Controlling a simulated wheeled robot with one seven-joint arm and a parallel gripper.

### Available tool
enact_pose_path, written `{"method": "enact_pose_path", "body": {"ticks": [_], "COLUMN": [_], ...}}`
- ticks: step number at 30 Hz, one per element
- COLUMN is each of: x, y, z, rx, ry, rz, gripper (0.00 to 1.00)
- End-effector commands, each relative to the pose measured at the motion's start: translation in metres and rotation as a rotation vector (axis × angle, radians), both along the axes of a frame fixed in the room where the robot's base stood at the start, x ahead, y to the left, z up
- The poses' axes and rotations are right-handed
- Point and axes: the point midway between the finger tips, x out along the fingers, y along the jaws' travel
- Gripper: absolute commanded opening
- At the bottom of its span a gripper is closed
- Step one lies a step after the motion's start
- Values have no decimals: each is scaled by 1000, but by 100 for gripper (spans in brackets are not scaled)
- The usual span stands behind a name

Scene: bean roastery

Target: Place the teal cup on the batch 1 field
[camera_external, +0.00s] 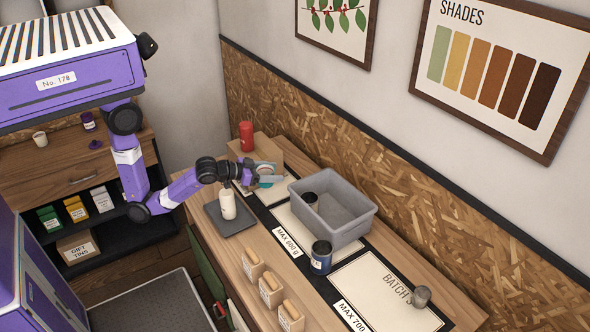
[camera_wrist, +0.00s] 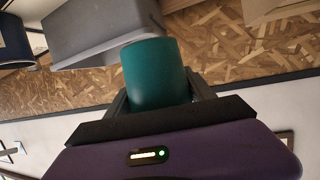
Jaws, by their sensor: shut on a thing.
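The teal cup (camera_wrist: 155,75) is between the fingers of my gripper (camera_wrist: 158,95) in the wrist view. My gripper (camera_external: 268,180) is shut on it. In the external view the cup (camera_external: 266,169) shows small and partly hidden by the gripper, over the far end of the counter. A pale field (camera_external: 272,194) lies near and below the gripper on the dark board. It is mostly covered, and I cannot read a batch 1 label on it. I cannot tell whether the cup touches the surface.
A grey bin (camera_external: 345,217) stands on the board over the middle field, close to my gripper. A white bottle (camera_external: 227,203) stands on a dark tray (camera_external: 213,216). A red canister (camera_external: 246,136), dark-blue tin (camera_external: 321,258) and metal cup (camera_external: 422,296) stand nearby. The batch 3 field (camera_external: 375,285) is mostly clear.

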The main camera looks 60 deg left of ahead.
Motion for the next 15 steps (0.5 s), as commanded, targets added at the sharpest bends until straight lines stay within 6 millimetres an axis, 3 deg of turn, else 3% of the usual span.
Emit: {"method": "enact_pose_path", "body": {"ticks": [6, 15], "x": [2, 9], "y": [26, 49], "z": [-15, -21], "rx": [-5, -14], "ry": [9, 8], "rz": [72, 178], "gripper": [19, 19]}}
